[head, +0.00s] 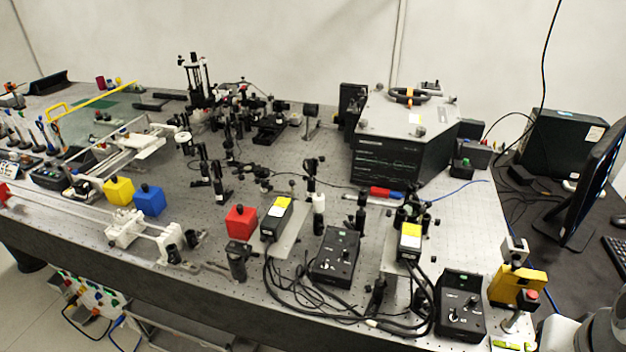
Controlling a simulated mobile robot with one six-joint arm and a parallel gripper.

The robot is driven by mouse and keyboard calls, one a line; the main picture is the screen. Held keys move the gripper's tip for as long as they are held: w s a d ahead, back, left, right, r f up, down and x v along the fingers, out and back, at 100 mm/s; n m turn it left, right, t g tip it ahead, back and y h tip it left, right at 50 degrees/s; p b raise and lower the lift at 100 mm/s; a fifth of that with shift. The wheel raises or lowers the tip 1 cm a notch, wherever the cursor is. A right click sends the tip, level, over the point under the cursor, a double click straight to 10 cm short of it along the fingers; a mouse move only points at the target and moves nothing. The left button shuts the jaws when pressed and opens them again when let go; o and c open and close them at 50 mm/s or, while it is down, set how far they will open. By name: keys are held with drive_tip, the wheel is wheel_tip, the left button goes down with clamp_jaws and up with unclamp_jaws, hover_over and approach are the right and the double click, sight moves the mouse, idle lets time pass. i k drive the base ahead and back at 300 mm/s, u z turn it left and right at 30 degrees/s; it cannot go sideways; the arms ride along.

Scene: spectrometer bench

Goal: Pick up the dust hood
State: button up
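What looks like the dust hood is a clear, faintly greenish cover with a yellow top edge and a yellow handle (57,110). It stands at the far left of the optical bench (300,200) in the head view. Small optical parts show through and around it, and its lower outline is hard to make out. My gripper is not visible; only a pale grey rounded part, which seems to be my arm, shows at the bottom right corner, far from the hood.
A yellow cube (118,191), a blue cube (150,200) and a red cube (240,222) stand near the front left. Several posts and cables crowd the middle. A large grey spectrometer housing (405,130) stands at the back right. A monitor (590,185) is on the side desk.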

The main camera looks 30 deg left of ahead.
sight(241, 221)
drive_tip(key=u, duration=1.95)
